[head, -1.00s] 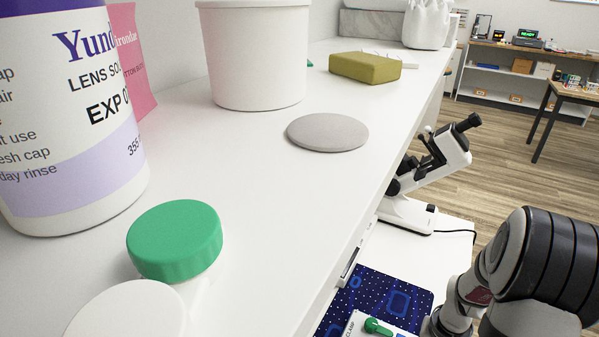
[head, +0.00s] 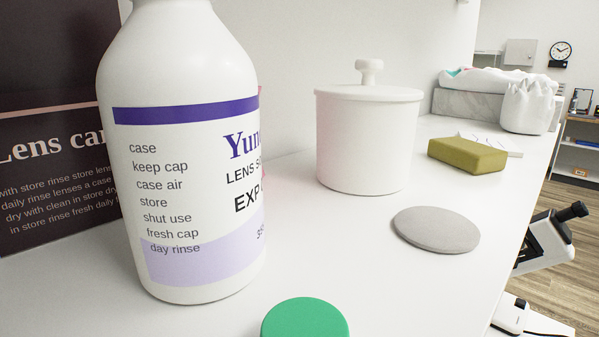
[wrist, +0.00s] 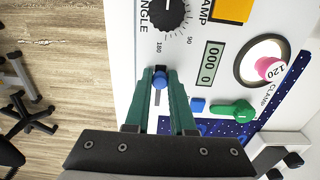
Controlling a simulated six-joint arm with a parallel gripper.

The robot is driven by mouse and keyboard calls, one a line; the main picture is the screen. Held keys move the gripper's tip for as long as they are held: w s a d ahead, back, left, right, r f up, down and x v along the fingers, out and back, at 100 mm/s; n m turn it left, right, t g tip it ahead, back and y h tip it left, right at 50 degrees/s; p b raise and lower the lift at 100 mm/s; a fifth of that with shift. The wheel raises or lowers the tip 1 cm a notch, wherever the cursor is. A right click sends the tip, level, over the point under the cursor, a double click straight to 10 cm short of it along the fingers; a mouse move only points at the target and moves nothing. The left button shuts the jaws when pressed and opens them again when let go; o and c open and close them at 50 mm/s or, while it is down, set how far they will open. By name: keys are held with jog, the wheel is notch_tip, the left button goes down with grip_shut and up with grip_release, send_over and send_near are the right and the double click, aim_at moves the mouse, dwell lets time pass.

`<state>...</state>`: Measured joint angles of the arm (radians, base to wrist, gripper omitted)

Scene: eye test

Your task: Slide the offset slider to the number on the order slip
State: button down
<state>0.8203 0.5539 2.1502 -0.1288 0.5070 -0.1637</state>
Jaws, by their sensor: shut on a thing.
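In the wrist view, a blue slider knob (wrist: 159,80) sits in a narrow slot (wrist: 158,97) on a white panel (wrist: 124,50). My gripper (wrist: 161,73) has its green fingers shut on the knob, one on each side. Part of the slot shows between the fingers. No scale or offset label is readable by the slot. No order slip can be made out in either view. My gripper is outside the head view.
The head view shows a bottle (head: 185,120), lidded jar (head: 366,140), grey disc (head: 436,229) and green cap (head: 306,318).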

jog(key=shift+w+d, duration=0.1)
jog(key=shift+w, duration=0.05)
jog(key=shift+w+d, duration=0.25)
jog(key=shift+d, duration=0.05)
jog(key=c, duration=0.8)
grip_release()
jog(key=shift+r, duration=3.05)
jog(key=shift+a, duration=0.1)
